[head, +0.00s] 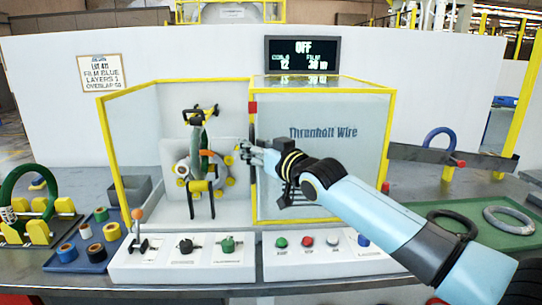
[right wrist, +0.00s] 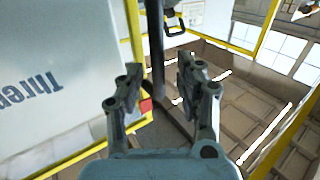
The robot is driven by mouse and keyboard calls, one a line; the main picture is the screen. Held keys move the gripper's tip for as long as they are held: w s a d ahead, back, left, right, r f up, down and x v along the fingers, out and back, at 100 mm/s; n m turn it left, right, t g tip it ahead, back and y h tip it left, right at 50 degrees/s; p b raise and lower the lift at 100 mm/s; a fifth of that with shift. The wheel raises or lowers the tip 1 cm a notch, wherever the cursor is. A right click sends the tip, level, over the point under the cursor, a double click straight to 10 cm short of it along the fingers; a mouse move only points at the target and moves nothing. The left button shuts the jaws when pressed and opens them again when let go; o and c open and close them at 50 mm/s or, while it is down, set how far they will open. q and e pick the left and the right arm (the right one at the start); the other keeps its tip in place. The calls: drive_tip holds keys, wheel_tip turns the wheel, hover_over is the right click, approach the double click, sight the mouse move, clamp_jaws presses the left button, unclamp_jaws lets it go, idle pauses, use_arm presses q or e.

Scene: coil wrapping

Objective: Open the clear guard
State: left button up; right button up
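The guard (head: 330,170) is a yellow-framed, hazy panel lettered "Threnholt Wire" over the right half of the machine enclosure. Its lettered face (right wrist: 50,65) fills the left of the right wrist view. A dark upright bar (head: 253,150), apparently the handle, stands at the panel's left edge. My right gripper (head: 246,153) is at that edge, beside the bar. In the right wrist view its fingers (right wrist: 158,92) are spread, with the dark bar (right wrist: 155,45) showing between and beyond them; contact is not clear. My left gripper is not in view.
The enclosure's left half shows a coil (head: 202,168) on rollers. A control box (head: 180,258) with a lever and a box of buttons (head: 320,256) stand in front. A blue tray (head: 75,260) of tape rolls is left, a green tray (head: 510,235) right. The display (head: 315,55) reads OFF.

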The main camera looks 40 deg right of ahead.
drive_tip(key=s, duration=1)
drive_tip(key=shift+s, duration=0.2)
drive_tip(key=shift+f, duration=0.1)
